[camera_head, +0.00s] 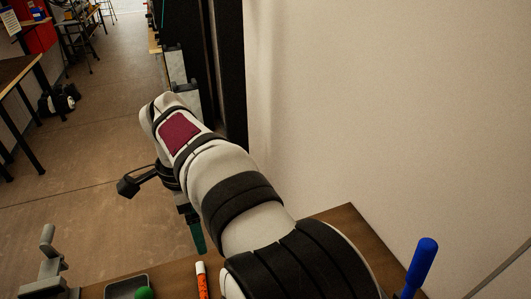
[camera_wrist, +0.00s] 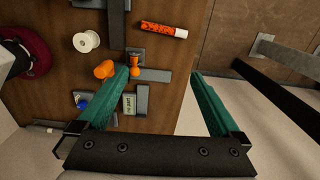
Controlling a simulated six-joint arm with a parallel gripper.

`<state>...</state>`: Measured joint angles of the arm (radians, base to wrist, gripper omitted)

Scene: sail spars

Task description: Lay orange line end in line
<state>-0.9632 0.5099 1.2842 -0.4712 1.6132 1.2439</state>
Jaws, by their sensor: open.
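In the wrist view, an orange lump (camera_wrist: 104,69) lies on the brown bench beside a small orange piece (camera_wrist: 134,66) at a grey fitting (camera_wrist: 155,75). Which of them is the orange line end, I cannot tell. My gripper (camera_wrist: 161,74) is open and empty, its green fingers wide apart. The left fingertip overlaps the picture between the lump and the orange piece; the right one shows past the bench edge. In the head view a green finger (camera_head: 195,232) hangs below my arm, beyond the bench edge; the jaw gap is hidden there.
In the head view, a blue handle (camera_head: 420,264) stands at right, near the wall (camera_head: 400,100).

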